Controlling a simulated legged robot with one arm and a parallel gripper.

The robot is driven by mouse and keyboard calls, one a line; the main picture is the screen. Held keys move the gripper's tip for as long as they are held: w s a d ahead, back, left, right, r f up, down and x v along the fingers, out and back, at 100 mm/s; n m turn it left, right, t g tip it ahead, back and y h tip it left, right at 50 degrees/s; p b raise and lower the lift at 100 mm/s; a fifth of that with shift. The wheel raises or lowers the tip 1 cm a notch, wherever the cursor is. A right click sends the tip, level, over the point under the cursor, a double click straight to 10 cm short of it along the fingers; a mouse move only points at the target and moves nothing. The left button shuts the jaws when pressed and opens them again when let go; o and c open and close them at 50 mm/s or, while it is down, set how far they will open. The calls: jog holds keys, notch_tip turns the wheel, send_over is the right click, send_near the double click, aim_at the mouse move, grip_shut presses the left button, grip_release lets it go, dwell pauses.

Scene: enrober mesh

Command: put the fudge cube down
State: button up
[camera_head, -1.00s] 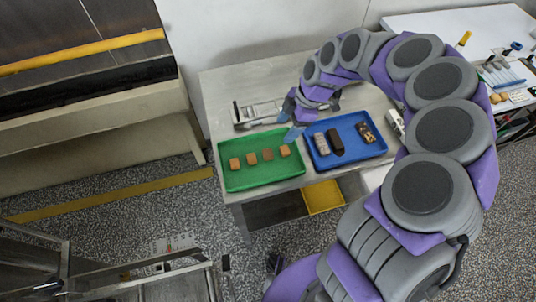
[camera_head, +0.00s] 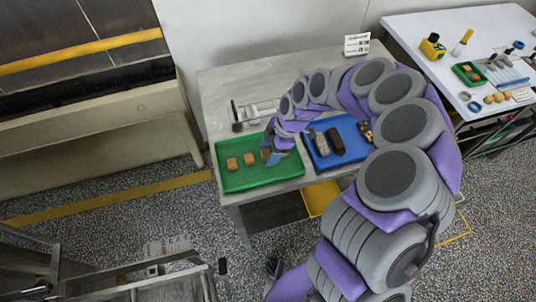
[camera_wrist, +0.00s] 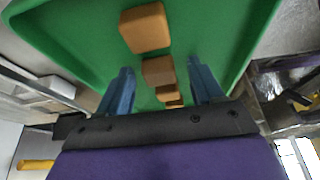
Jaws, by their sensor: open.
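Several brown cubes stand in a row in the green tray (camera_head: 228,184). The left cube (camera_head: 232,164) and the one beside it (camera_head: 249,159) show clearly; the right end of the row is partly hidden by my gripper (camera_head: 271,154). In the wrist view the row runs away between my blue fingers (camera_wrist: 160,70), with a cube (camera_wrist: 145,27) beyond the fingertips and a darker brown cube (camera_wrist: 158,70) between them. I cannot tell for sure which is the fudge cube. My gripper is open, low over the tray, with a gap on both sides of the cubes.
A blue tray (camera_head: 372,152) with dark and wrapped pieces stands right of the green tray on the grey table (camera_head: 215,90). A metal fixture (camera_head: 255,113) lies behind. A yellow bin (camera_head: 322,198) sits below. A white table (camera_head: 400,25) holds small items at right.

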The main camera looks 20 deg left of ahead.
jog(key=shift+a, duration=0.35)
jog(key=shift+c, duration=0.3)
jog(key=shift+a, duration=0.2)
jog(key=shift+c, duration=1.5)
jog(key=shift+d, duration=0.5)
jog(key=c, duration=0.5)
jog(key=shift+a, duration=0.1)
jog(key=shift+c, duration=0.2)
jog(key=shift+a, duration=0.1)
